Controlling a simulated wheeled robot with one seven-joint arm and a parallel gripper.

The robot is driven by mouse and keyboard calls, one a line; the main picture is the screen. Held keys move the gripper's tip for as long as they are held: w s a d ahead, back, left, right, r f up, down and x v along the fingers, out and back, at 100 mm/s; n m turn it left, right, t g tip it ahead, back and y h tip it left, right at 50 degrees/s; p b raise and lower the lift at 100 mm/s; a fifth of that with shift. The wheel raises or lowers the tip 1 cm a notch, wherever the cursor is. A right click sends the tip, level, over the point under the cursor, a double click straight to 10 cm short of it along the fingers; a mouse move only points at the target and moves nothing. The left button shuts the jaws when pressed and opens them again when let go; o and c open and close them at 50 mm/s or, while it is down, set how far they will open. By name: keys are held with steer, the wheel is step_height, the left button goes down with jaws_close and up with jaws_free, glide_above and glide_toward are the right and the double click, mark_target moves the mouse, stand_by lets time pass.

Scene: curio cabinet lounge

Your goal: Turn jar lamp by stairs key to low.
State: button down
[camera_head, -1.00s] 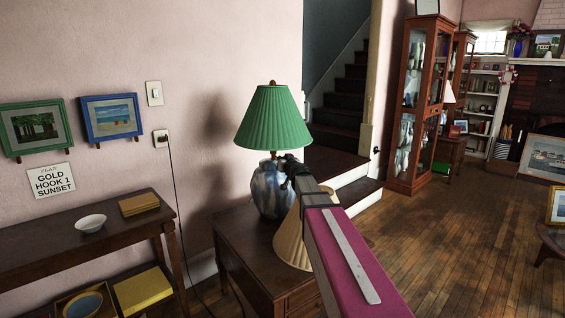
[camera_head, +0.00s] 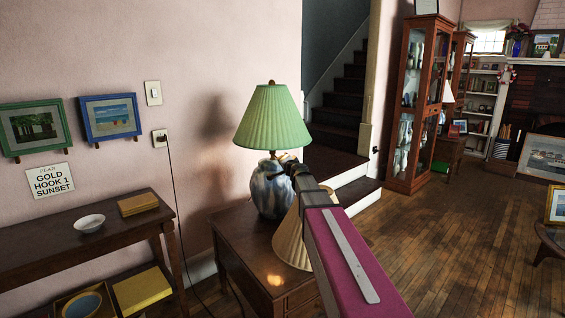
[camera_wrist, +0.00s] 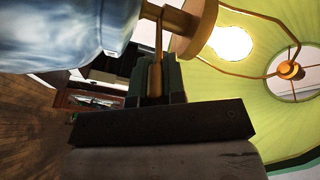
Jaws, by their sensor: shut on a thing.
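The jar lamp (camera_head: 270,190) with a blue-grey jar body and a green pleated shade (camera_head: 271,120) stands on the small wooden table by the stairs. Its shade glows. In the wrist view the bulb (camera_wrist: 231,42) is lit inside the shade (camera_wrist: 262,100), above the jar body (camera_wrist: 60,30). The brass key (camera_wrist: 155,77) hangs below the socket, and my gripper (camera_wrist: 157,82) is shut on it. In the head view my gripper (camera_head: 288,165) reaches the lamp's neck just under the shade; the key is too small to make out there.
A second, cream pleated shade (camera_head: 291,240) is close beside my arm at the small table (camera_head: 245,235). A sideboard (camera_head: 60,235) with a white bowl (camera_head: 89,223) stands left. A cord (camera_head: 172,200) runs down the wall. The wooden floor (camera_head: 430,240) at right is open.

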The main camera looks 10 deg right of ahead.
steer(key=m, duration=0.6)
steer(key=shift+f, duration=0.15)
stand_by(0.3)
steer(key=c, duration=1.2)
jaws_free()
steer(key=v, duration=1)
steer(key=shift+s+d, duration=0.1)
steer(key=shift+s, duration=0.3)
steer(key=shift+s, duration=0.1)
